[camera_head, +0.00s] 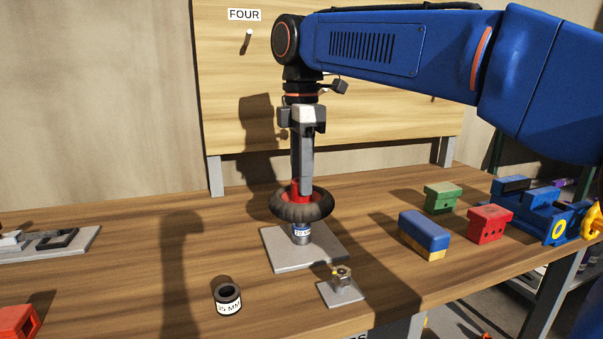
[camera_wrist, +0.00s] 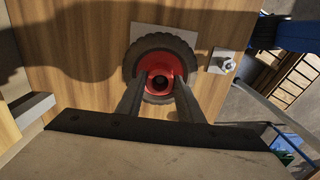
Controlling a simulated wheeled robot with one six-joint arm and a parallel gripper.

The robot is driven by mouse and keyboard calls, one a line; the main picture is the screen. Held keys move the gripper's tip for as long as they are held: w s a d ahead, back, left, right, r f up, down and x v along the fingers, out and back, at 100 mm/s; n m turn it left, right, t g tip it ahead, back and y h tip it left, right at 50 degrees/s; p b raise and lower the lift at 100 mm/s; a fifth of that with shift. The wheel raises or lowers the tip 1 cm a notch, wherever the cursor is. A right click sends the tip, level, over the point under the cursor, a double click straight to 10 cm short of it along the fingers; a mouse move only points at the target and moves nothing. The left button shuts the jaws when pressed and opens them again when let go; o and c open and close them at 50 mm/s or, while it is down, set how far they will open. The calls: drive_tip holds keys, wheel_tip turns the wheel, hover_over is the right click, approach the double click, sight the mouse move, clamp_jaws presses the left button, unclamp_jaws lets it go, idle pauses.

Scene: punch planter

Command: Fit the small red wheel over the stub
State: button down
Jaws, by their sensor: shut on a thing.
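The small red wheel has a red hub (camera_head: 301,190) and a black tyre (camera_head: 301,205). My gripper (camera_head: 302,180) points straight down and is shut on the hub, with the wheel lying about level. The stub (camera_head: 301,233), a short post with a label, stands upright on a grey plate (camera_head: 280,258) directly below the wheel. The tyre hides the stub's top, so I cannot tell whether the hub is around it or just above it. In the wrist view the fingers (camera_wrist: 158,88) straddle the red hub (camera_wrist: 169,64), whose hole looks dark; the plate (camera_wrist: 160,29) shows behind the tyre.
A dark ring (camera_head: 228,297) with a label lies front left. A small plate with a metal nut (camera_head: 342,276) stands front right. Blue (camera_head: 424,229), red (camera_head: 489,224) and green (camera_head: 442,198) blocks sit to the right. A wooden board (camera_head: 230,110) stands behind.

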drive_tip(key=shift+f, duration=1.5)
drive_tip(key=c, duration=1.2)
unclamp_jaws()
drive_tip(key=shift+o, duration=0.2)
drive_tip(key=shift+f, duration=0.1)
